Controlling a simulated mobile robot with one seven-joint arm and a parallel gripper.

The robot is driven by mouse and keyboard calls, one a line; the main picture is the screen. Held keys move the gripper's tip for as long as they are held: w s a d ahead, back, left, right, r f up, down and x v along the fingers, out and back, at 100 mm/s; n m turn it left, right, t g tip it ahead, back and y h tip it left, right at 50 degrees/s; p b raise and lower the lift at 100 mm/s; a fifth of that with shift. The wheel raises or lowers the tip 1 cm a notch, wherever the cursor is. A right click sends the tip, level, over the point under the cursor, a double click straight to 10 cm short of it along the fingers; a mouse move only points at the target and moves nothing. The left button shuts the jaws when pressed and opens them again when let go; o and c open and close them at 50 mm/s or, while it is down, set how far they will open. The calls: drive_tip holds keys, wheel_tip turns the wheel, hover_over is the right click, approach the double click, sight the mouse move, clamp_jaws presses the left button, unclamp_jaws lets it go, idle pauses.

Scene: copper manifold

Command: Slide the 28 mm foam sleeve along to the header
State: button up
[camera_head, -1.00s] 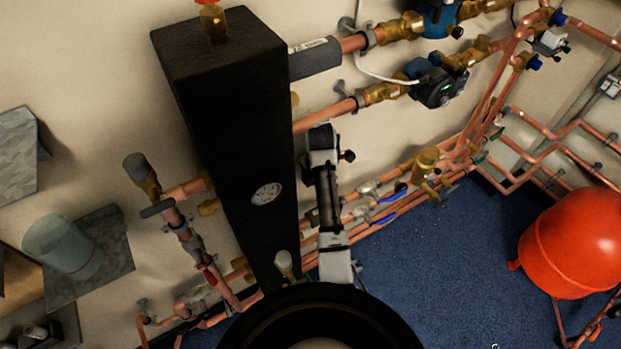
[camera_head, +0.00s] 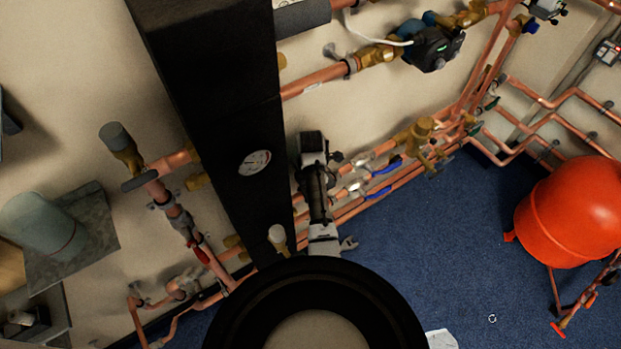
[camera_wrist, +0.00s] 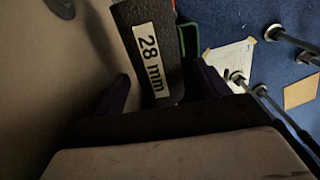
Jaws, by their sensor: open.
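The 28 mm foam sleeve (camera_wrist: 150,45) is dark and rough with a white "28 mm" label. It runs from the top of the wrist view down between my gripper's (camera_wrist: 162,76) two dark fingers. The fingers are open, one on each side, with a gap at the left one; contact on the right is unclear. In the head view a grey sleeve (camera_head: 303,15), probably the same one, lies on the upper copper pipe beside the tall black header (camera_head: 215,95), cut by the top edge. Any small gap there is unclear. My fingers cannot be made out in the head view.
A copper pipe with a pump (camera_head: 432,48) runs below the sleeve. More pipes and valves (camera_head: 420,130) line the wall. A gauge (camera_head: 254,162) sits on the header. A red vessel (camera_head: 570,212) stands right on the blue floor (camera_head: 440,250), which is mostly clear.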

sight(300, 194)
drive_tip(key=shift+f, duration=0.35)
drive_tip(key=shift+c, duration=0.4)
drive_tip(key=c, duration=1)
drive_tip(key=shift+o, duration=0.2)
drive_tip(key=shift+s+a, duration=0.15)
drive_tip(key=shift+a, duration=0.05)
drive_tip(key=shift+s+a+p, duration=0.75)
drive_tip(key=shift+a+p, duration=0.15)
drive_tip(key=shift+a, duration=0.25)
drive_tip(key=shift+s+a, duration=0.15)
drive_tip(key=shift+s, duration=0.05)
